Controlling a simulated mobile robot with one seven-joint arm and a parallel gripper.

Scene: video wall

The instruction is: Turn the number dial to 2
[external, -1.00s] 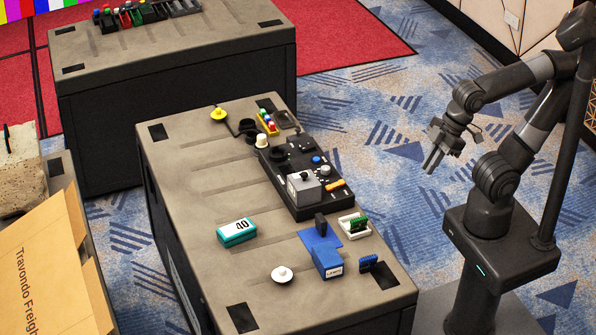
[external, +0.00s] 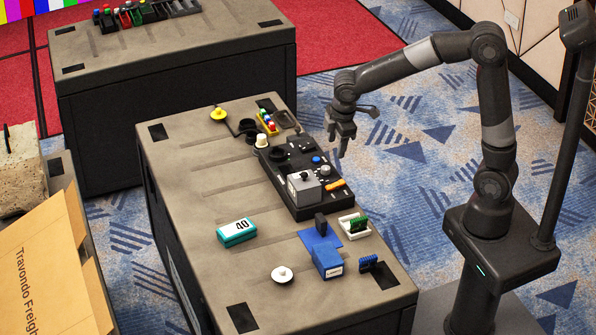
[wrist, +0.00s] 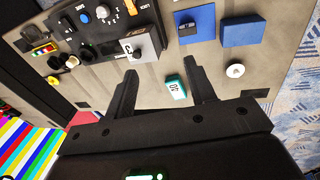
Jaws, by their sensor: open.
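The black control panel (external: 316,208) lies along the right half of the grey table and carries knobs, buttons and a grey box. A light grey round knob (external: 325,170) sits on it beside a blue button; it also shows in the wrist view (wrist: 102,11) with small white marks around it. My gripper (external: 338,152) is open and empty, above and off the panel's right edge, fingers pointing down. In the wrist view my gripper's two fingers (wrist: 160,67) are spread, with nothing between them.
The grey box (external: 303,186) stands up from the panel near the dial, beside an orange switch (external: 335,185). A teal box marked 40 (external: 237,232), a blue block (external: 326,262) and a white disc (external: 282,274) lie nearer the front. The table's left middle is clear.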

